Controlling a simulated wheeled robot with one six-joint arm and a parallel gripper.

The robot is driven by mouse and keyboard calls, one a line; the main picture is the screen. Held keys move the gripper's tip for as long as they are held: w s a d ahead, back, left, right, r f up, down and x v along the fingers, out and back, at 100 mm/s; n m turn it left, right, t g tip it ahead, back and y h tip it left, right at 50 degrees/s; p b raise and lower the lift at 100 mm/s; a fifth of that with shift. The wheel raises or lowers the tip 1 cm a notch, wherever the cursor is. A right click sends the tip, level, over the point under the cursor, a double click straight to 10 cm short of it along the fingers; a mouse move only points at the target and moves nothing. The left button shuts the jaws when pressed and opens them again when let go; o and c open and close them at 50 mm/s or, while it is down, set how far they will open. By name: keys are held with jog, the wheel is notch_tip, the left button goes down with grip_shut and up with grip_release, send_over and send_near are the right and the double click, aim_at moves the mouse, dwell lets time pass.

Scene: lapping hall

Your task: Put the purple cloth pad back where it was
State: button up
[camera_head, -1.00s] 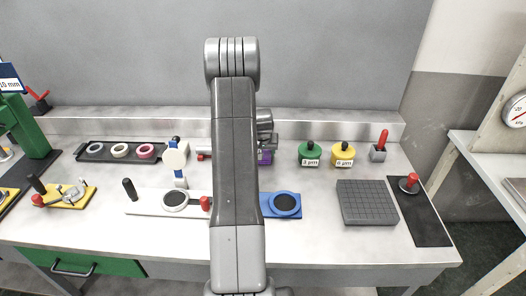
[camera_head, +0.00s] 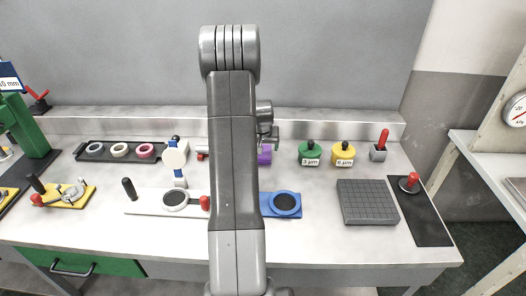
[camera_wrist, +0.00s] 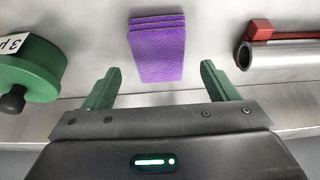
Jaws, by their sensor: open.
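The purple cloth pad (camera_wrist: 158,52) looks like a small layered stack of cloth. In the wrist view it stands out ahead of my gripper (camera_wrist: 168,88), centred between the two green fingers. The fingers are open with nothing between them, and the pad appears apart from both. In the head view only the pad's right part (camera_head: 265,155) shows, beside my arm; the rest is hidden behind the arm. My gripper (camera_head: 270,140) is partly visible there, just above the pad.
A green pot (camera_head: 310,153) and a yellow pot (camera_head: 343,154) stand right of the pad. A metal tube with a red part (camera_wrist: 280,52) lies on its other side. A blue round plate (camera_head: 285,203) and a grey grooved block (camera_head: 367,202) are nearer the front.

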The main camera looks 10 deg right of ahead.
jog(key=v, duration=0.8)
jog(key=shift+b, duration=0.35)
